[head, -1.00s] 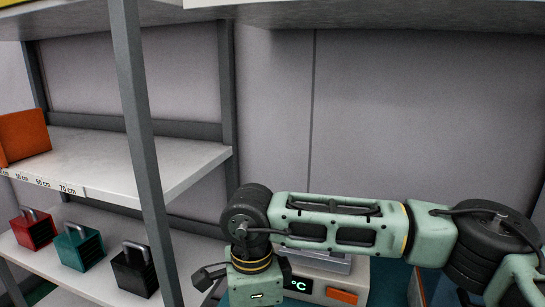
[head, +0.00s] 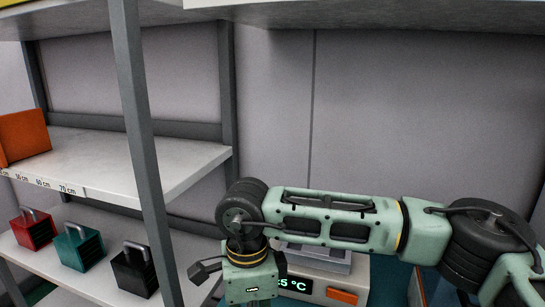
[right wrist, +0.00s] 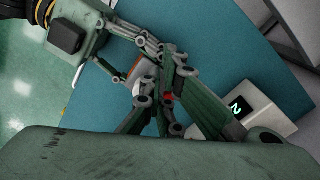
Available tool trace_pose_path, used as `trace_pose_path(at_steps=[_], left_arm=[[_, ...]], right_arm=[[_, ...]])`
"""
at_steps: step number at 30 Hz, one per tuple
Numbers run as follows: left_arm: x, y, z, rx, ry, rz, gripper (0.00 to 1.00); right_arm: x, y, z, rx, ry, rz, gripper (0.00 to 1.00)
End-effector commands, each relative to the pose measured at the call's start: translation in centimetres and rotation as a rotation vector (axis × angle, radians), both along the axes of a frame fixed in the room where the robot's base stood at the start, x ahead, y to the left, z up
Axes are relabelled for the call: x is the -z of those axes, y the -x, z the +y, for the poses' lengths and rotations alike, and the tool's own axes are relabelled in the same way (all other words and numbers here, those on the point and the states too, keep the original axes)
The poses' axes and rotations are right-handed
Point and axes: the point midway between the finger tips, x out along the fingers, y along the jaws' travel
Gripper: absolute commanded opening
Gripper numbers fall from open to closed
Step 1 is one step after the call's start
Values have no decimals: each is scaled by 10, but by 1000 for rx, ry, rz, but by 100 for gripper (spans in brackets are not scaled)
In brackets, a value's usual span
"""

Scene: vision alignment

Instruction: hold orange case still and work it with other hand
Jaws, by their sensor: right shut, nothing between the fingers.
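In the right wrist view a small orange and pale piece (right wrist: 136,72) shows among the finger links. It may be part of the orange case, but most of it is hidden. My left gripper (right wrist: 142,52) reaches in from the upper left beside it; I cannot tell whether its fingers close on it. My right gripper (right wrist: 167,92) is shut and empty, its fingers very close to that piece. In the head view my right wrist hangs down at the bottom centre, its fingertips below the picture edge. My left arm is not in the head view.
A device with a °C display (head: 317,287) stands behind my right wrist. A grey shelf (head: 190,165) at left holds an orange box (head: 24,136). Red (head: 34,230), teal (head: 78,248) and black (head: 134,270) padlock-like blocks sit below. The blue surface (right wrist: 225,45) is mostly clear.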

Motion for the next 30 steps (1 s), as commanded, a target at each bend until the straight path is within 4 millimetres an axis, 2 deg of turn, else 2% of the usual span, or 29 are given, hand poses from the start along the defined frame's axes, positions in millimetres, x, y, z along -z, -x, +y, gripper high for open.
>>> trace_pose_path(at_steps=[13, 23, 30], left_arm=[[1, 0, 0, -1, -3, 1, 18], [1, 0, 0, 0, -3, 1, 18], [1, 0, 0, -1, -3, 1, 18]], right_arm=[[-51, 0, 1, -1, -2, -1, 0], [-55, 2, 0, -2, -2, 0, 0], [-63, 26, -9, -3, -2, -4, 0]])
